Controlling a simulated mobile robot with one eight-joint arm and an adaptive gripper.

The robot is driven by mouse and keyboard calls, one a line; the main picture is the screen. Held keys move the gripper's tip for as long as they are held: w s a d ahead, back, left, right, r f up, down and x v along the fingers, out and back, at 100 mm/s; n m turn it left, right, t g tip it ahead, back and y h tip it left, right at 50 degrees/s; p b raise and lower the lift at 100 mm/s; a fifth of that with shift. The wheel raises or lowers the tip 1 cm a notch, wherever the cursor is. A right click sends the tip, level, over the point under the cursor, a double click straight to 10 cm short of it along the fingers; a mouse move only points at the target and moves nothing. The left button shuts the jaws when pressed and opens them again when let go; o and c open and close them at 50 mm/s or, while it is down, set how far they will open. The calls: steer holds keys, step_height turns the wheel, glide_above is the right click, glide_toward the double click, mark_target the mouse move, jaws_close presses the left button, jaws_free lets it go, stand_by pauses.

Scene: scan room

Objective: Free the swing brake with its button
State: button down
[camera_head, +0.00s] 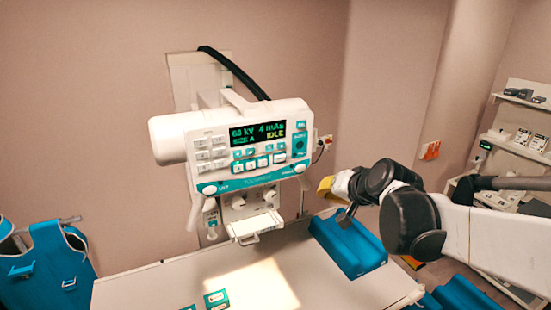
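The X-ray tube head (172,140) hangs over the table, with a white and teal control panel facing me. A round white button (301,168) sits at the panel's lower right, beside small lettering that seems to read SWING. Another round white button (210,190) sits at the lower left, by lettering like LIFT. The display (257,132) shows 60 kV, 4 mAs and IDLE. My gripper (331,194) is to the right of the panel, a little lower than the right button and apart from it in the picture. Its fingers are small and partly hidden by my arm.
The pale table (180,283) lies below the tube head, with a light patch on it. A blue block (345,247) stands at its right, below my gripper. A blue apron (45,265) hangs at left. Shelves (515,140) stand at right. A black cable (232,70) rises behind the head.

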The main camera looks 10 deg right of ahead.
mark_target(301, 168)
steer(key=w+a+b, duration=0.1)
steer(key=w+a, duration=0.1)
steer(key=w, duration=0.6)
steer(key=shift+w+a, duration=0.2)
steer(key=shift+a, duration=0.2)
steer(key=shift+w, duration=0.1)
stand_by(1.3)
steer(key=shift+w+a+b, duration=0.1)
steer(key=shift+w+b, duration=0.2)
steer(key=shift+w+a, duration=0.15)
steer(key=shift+w, duration=0.2)
stand_by(0.6)
stand_by(0.3)
steer(key=shift+s+d, duration=0.25)
steer(key=shift+s, duration=0.55)
